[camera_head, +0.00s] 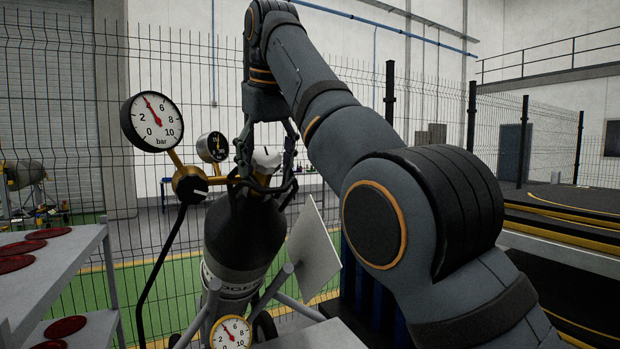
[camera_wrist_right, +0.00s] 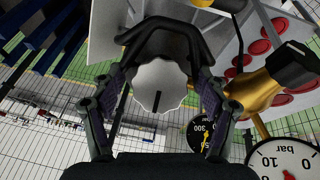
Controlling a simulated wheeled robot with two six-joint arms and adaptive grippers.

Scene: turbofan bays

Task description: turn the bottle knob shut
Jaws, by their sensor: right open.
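The bottle knob (camera_wrist_right: 159,86) is a pale, scalloped disc with a dark line on its face. In the right wrist view it sits between the two fingers of my right gripper (camera_wrist_right: 162,100), with gaps visible on both sides. In the head view the white knob (camera_head: 266,158) tops the dark gas bottle (camera_head: 243,238), and my right gripper (camera_head: 266,165) points down over it, open. A dark guard bar (camera_wrist_right: 160,30) curves beside the knob. My left gripper does not show.
A large bar gauge (camera_head: 152,121), a smaller gauge (camera_head: 212,147) and the brass regulator (camera_head: 189,184) stand left of the knob, close to my gripper. A grey shelf (camera_head: 65,262) with red discs is at left. A white plate (camera_head: 314,250) leans right of the bottle. A wire fence stands behind.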

